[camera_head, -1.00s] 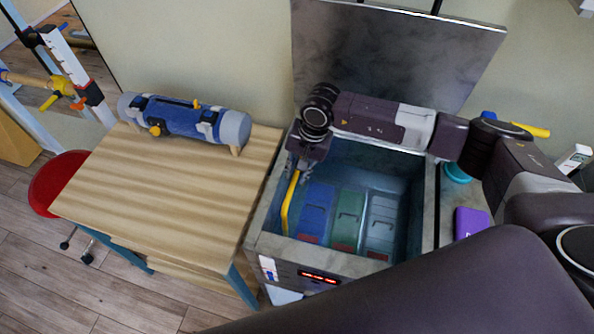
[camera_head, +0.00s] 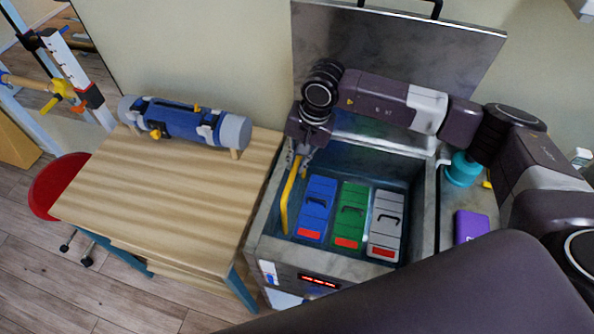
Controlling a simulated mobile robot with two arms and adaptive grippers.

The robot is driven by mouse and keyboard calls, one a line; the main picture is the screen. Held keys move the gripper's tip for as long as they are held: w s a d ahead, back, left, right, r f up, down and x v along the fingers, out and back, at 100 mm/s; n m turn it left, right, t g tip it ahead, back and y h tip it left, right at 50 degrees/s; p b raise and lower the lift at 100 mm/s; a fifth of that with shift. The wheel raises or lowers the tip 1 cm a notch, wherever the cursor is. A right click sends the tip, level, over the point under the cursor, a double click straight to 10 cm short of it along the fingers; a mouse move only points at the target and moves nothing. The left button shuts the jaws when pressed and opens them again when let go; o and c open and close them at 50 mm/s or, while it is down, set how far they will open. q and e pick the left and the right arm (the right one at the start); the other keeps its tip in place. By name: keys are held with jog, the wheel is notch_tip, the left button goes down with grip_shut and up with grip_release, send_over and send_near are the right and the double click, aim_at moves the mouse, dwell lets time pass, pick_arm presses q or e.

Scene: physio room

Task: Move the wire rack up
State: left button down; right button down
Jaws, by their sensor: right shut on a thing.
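My right gripper (camera_head: 303,156) reaches down at the left inner side of an open grey tank. It is shut on the upper end of the yellow handle of the wire rack (camera_head: 288,203). The handle runs down along the tank's left wall; the rack's wires are too fine or hidden to make out. A blue pack (camera_head: 314,208), a green pack (camera_head: 350,214) and a grey pack (camera_head: 386,224) lie side by side in the tank and show clearly, each with a red end. My left gripper is not in view.
The tank (camera_head: 330,262) has its lid (camera_head: 400,60) raised at the back. A wooden table (camera_head: 165,195) with a blue and grey roll (camera_head: 185,122) stands at left. A purple box (camera_head: 471,226) and a teal container (camera_head: 462,170) are right of the tank.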

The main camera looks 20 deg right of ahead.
notch_tip(320, 180, up, 9)
jog(key=shift+w+r, duration=0.2)
dwell(0.3)
jog(key=c, duration=2.2)
grip_release()
jog(key=shift+r, duration=0.1)
jog(key=shift+o, duration=1.2)
jog(key=shift+s, duration=0.2)
notch_tip(320, 180, up, 12)
jog(key=s+d, duration=0.1)
jog(key=d, duration=0.1)
jog(key=shift+s+f, duration=0.2)
